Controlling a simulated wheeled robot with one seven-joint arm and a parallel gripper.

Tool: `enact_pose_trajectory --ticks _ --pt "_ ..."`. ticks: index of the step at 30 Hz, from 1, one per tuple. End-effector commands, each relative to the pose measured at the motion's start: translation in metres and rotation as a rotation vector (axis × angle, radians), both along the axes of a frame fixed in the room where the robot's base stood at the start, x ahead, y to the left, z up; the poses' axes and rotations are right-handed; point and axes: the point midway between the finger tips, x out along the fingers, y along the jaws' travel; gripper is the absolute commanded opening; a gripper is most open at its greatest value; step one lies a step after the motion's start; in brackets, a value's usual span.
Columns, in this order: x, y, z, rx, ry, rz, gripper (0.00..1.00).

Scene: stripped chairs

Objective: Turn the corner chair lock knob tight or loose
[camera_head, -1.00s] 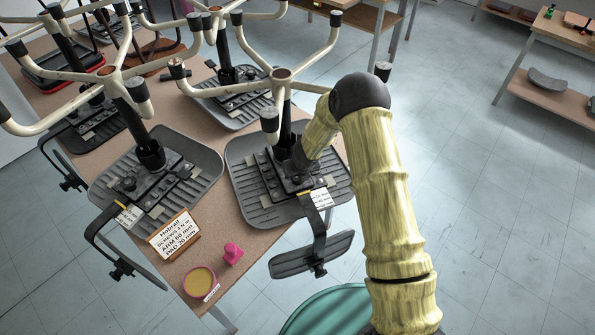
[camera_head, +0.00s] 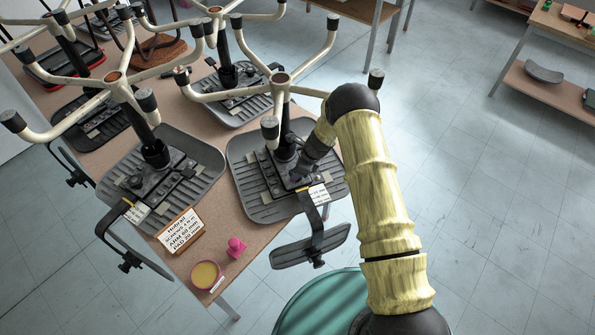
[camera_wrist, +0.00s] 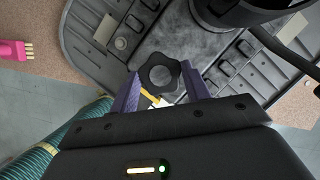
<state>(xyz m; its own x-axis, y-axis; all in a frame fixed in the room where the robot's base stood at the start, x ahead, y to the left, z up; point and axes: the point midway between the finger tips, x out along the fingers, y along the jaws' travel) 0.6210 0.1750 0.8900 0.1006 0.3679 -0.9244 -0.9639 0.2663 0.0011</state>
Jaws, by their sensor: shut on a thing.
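The corner chair stands upside down at the table's near right corner, its grey ribbed seat (camera_head: 262,208) flat on the table and its cream legs (camera_head: 315,55) in the air. In the wrist view the black lobed lock knob (camera_wrist: 160,73) sits on the underside of the seat (camera_wrist: 85,45). My gripper (camera_wrist: 160,82) has one purple finger on each side of the knob and is shut on it. In the head view my gripper (camera_head: 297,174) is low beside the chair's column, and the knob cannot be made out there.
A black arm bracket with its pad (camera_head: 311,247) hangs past the table edge, below my gripper.

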Motion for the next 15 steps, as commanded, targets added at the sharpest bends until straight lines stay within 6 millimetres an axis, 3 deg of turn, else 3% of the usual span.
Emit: enact_pose_trajectory --ticks 15 --pt "0.0050 0.0003 -0.0047 0.000 -0.004 0.492 0.24"
